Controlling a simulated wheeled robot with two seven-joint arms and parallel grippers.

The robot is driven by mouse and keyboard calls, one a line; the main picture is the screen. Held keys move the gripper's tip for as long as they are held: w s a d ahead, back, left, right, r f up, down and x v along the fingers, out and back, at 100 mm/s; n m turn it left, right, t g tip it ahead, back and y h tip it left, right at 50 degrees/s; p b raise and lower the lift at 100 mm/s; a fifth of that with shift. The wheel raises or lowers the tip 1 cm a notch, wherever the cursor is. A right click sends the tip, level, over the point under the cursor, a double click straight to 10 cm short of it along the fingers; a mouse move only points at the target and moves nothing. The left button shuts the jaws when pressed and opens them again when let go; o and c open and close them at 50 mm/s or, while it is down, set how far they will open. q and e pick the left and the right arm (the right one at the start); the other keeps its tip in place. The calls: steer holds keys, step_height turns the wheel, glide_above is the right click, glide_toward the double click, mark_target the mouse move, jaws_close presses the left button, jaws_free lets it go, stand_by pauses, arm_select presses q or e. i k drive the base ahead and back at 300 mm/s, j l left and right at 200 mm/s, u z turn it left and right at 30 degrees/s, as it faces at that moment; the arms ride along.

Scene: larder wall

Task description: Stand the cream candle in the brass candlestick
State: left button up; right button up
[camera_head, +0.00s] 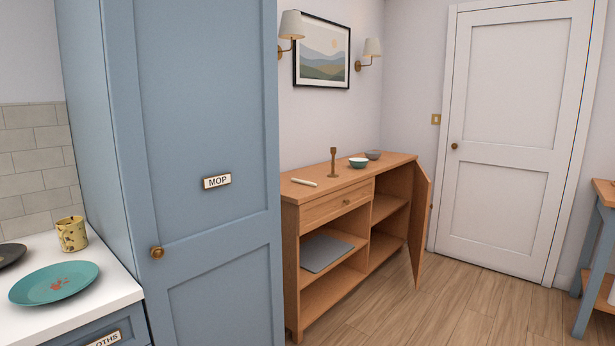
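The cream candle (304,182) lies on its side on top of the wooden sideboard (298,196), near its left end. The brass candlestick (333,163) stands upright on the same top, a little right of the candle and apart from it. Nothing shows standing in the candlestick. Neither of my grippers is in the head view.
A teal bowl (358,163) and a grey bowl (373,155) stand right of the candlestick. The sideboard's right door (420,222) hangs open into the room. A tall blue cupboard (200,120) stands at left. Wooden floor (440,315) before the sideboard is clear.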

mark_target(333, 150)
steer(key=i+l, duration=0.15)
steer(key=i, duration=0.55)
steer(key=i+l, duration=0.2)
steer(key=i, duration=0.55)
steer(key=i+l, duration=0.15)
steer(key=i, duration=0.55)
